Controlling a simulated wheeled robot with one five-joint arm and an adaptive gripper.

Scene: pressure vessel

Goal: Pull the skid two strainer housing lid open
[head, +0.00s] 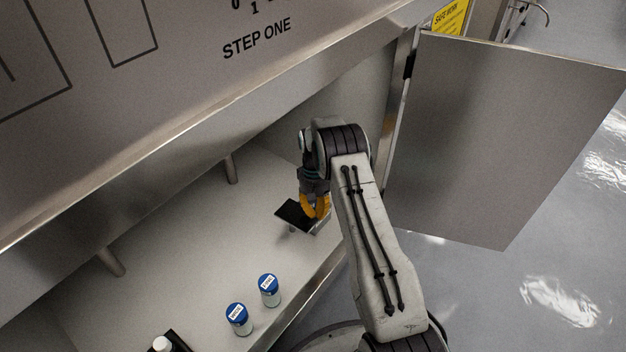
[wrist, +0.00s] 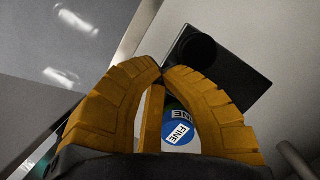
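I cannot pick out a strainer housing lid in either view. In the head view my gripper (head: 315,207) is low inside the steel cabinet, beside a small black plate. In the wrist view its two orange fingers (wrist: 160,68) curve in with their tips close together. A jar with a blue cap marked FINE (wrist: 178,135) sits between them, and they appear shut on it. The fingers partly cover this jar, and it does not show clearly in the head view. The black plate (head: 290,211) also shows past the fingertips (wrist: 240,72), with a dark round part on it.
Two blue-capped jars (head: 238,318) (head: 269,289) stand on the pale cabinet floor. A white-capped bottle (head: 162,344) is at the bottom edge. A sloping steel panel (head: 190,75) marked STEP ONE overhangs the left. A steel door (head: 500,130) stands open at right. Grey floor (head: 480,300) lies beyond.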

